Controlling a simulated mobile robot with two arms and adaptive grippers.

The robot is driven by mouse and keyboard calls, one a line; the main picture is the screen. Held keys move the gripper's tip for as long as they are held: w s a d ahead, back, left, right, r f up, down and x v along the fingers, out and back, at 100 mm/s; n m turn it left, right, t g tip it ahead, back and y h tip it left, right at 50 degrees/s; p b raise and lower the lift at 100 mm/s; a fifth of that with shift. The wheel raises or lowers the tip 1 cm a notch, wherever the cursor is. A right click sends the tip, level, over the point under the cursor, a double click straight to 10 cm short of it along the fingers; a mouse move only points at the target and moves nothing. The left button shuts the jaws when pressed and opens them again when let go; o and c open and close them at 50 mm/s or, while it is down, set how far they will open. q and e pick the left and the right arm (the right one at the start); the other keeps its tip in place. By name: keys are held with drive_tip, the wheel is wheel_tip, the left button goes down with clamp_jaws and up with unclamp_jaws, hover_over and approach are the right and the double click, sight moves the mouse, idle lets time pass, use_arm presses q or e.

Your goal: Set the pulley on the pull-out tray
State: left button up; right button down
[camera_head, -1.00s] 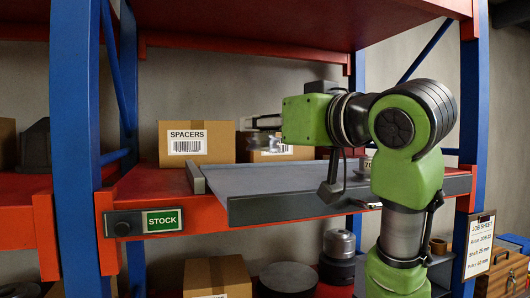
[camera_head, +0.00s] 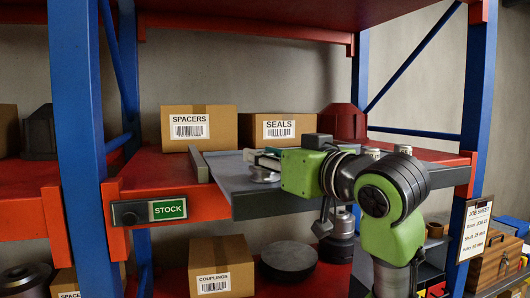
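The pulley (camera_head: 264,175) is a small silvery disc at the gripper's tips, low over the left part of the grey pull-out tray (camera_head: 272,207). I cannot tell whether it touches the tray surface. My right gripper (camera_head: 263,160) comes in from the right on a green arm. It points left, with its fingers just above the disc, and appears shut on the pulley's upper part. The finger contact is small and partly hidden. The tray sticks out from the red shelf and has a raised left side. My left gripper is not in view.
SPACERS (camera_head: 199,128) and SEALS (camera_head: 278,127) boxes and a dark red housing (camera_head: 343,122) stand behind the tray. A blue post (camera_head: 77,120) rises at left. A COUPLINGS box (camera_head: 221,266) and a dark disc (camera_head: 289,260) are on the shelf below.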

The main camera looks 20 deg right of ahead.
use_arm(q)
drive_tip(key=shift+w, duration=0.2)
use_arm(e)
drive_tip(key=c, duration=1.6)
unclamp_jaws()
drive_tip(key=shift+f, duration=0.15)
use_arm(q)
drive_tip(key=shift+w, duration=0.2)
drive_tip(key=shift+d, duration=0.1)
use_arm(e)
drive_tip(key=shift+s+d, duration=0.1)
drive_tip(key=shift+s, duration=0.1)
use_arm(q)
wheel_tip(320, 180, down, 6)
drive_tip(key=b, duration=0.6)
use_arm(e)
drive_tip(key=v, duration=1.1)
drive_tip(key=shift+s, duration=0.3)
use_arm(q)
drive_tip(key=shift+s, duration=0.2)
